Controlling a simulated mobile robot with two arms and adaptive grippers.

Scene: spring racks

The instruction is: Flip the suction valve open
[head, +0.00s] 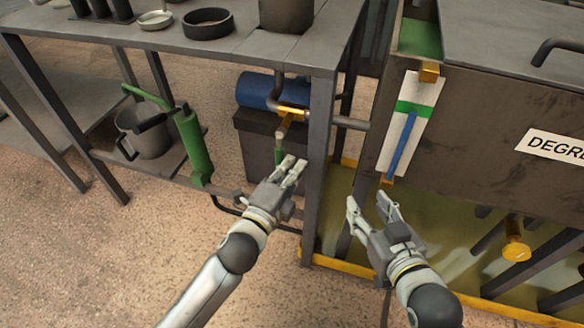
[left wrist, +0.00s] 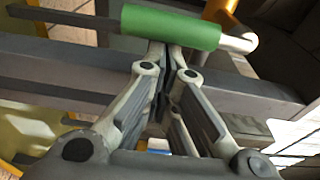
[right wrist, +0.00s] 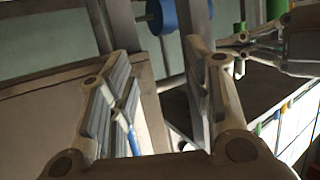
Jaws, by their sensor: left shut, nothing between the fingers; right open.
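The suction valve appears to be the brass-coloured valve (head: 292,112) on the grey pipe under the bench. Its lever hangs down and ends in a green grip (head: 280,157). The grip also shows large in the left wrist view (left wrist: 170,27), lying across the top with a pale rod at its right end. My left gripper (head: 296,163) is shut and empty, its tips right by the green grip; I cannot tell if they touch it. My right gripper (head: 369,202) is open and empty, in front of the tank, to the right of the bench leg.
A bench leg (head: 319,150) stands between my two grippers. A blue motor (head: 257,91) sits behind the valve, and a green hand pump (head: 194,148) and grey pot (head: 143,132) stand left. The tank (head: 480,130) with a blue-striped gauge (head: 405,140) is right.

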